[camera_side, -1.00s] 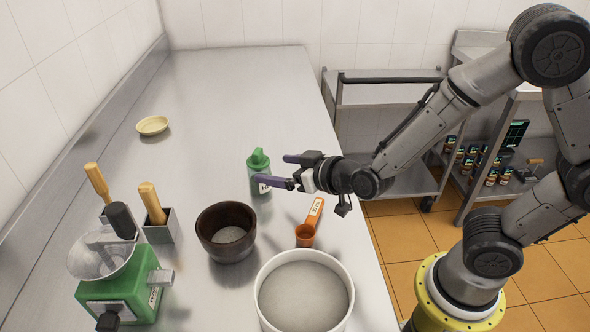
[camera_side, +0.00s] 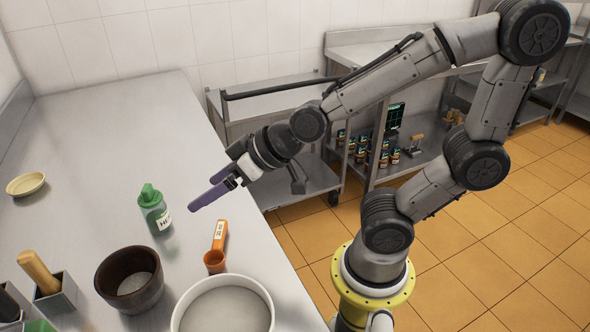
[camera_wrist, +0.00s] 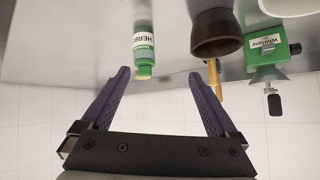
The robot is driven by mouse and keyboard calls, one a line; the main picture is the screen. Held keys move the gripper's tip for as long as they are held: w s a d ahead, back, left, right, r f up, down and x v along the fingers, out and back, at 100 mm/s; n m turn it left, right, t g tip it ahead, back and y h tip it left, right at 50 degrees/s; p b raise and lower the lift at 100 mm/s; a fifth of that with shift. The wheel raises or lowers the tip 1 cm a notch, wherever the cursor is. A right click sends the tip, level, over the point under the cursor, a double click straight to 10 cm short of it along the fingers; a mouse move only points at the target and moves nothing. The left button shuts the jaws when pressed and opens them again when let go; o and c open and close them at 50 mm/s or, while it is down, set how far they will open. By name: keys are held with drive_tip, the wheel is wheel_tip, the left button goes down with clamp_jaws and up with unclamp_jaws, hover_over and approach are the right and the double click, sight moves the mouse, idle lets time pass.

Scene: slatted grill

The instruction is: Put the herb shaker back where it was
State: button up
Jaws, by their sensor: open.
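The herb shaker (camera_side: 155,212), a small green bottle with a green cap and a white label, stands upright on the steel counter (camera_side: 130,130). It also shows upside down in the wrist view (camera_wrist: 144,42), ahead of the fingers and slightly left of the middle of the gap. My gripper (camera_side: 207,190) has purple fingers and is open and empty. It is to the right of the shaker and apart from it. In the wrist view both fingers (camera_wrist: 158,75) are spread with nothing between them.
An orange scoop (camera_side: 217,243), a dark bowl (camera_side: 130,280) and a large white pot (camera_side: 225,312) stand in front of the shaker. A pale dish (camera_side: 25,184) lies at the left. The counter behind the shaker is clear. A steel cart (camera_side: 275,105) stands beyond the counter's right edge.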

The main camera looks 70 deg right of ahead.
drive_tip(key=s+d+r+g+h, duration=0.2)
drive_tip(key=s+d+g, duration=0.2)
drive_tip(key=s, duration=0.9)
drive_tip(key=d, duration=0.2)
drive_tip(key=shift+s+d+r+m, duration=0.15)
drive_tip(key=shift+s+d+m, duration=0.2)
drive_tip(key=shift+m, duration=0.05)
